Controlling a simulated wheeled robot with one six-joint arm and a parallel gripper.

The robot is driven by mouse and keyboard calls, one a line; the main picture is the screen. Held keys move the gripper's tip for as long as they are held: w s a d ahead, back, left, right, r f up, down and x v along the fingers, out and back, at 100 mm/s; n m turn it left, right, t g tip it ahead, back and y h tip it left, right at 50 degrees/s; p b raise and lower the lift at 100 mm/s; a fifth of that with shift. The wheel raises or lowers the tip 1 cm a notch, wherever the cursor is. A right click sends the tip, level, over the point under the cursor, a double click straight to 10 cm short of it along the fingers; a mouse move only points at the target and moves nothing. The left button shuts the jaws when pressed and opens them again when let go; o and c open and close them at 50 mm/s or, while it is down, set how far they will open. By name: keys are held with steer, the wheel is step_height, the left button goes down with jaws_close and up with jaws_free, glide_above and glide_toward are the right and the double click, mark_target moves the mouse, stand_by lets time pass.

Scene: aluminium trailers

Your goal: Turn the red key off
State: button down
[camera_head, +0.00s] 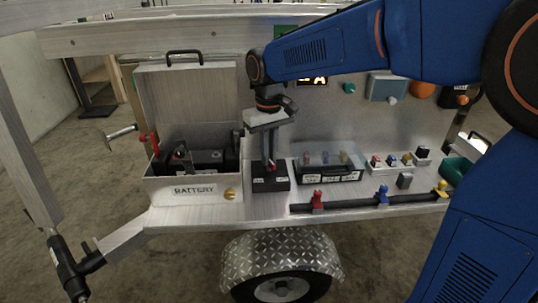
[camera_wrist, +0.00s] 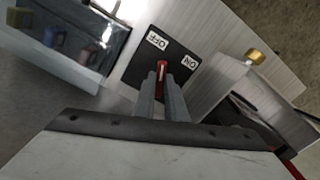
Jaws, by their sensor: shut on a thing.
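The red key (camera_wrist: 162,70) stands on a black switch box (camera_wrist: 140,75) with an OFF label (camera_wrist: 158,40) and an ON label (camera_wrist: 190,62). In the wrist view the key's tip shows between the two labels; its lower part is hidden between my fingers. My gripper (camera_wrist: 164,88) is shut on the red key. In the head view my gripper (camera_head: 270,158) points down onto the black box (camera_head: 271,184), and only a little red (camera_head: 271,168) of the key shows at its fingertips.
An open battery box (camera_head: 193,190) stands close on the left. A clear-lidded switch case (camera_head: 328,172) is close on the right, with coloured switches (camera_head: 392,160) beyond. A black bar with red, blue and yellow valves (camera_head: 383,195) runs along the front edge.

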steer(key=shift+n, duration=2)
steer(key=c, duration=1.8)
jaws_free()
step_height(320, 180, up, 17)
steer(key=shift+r, duration=0.2)
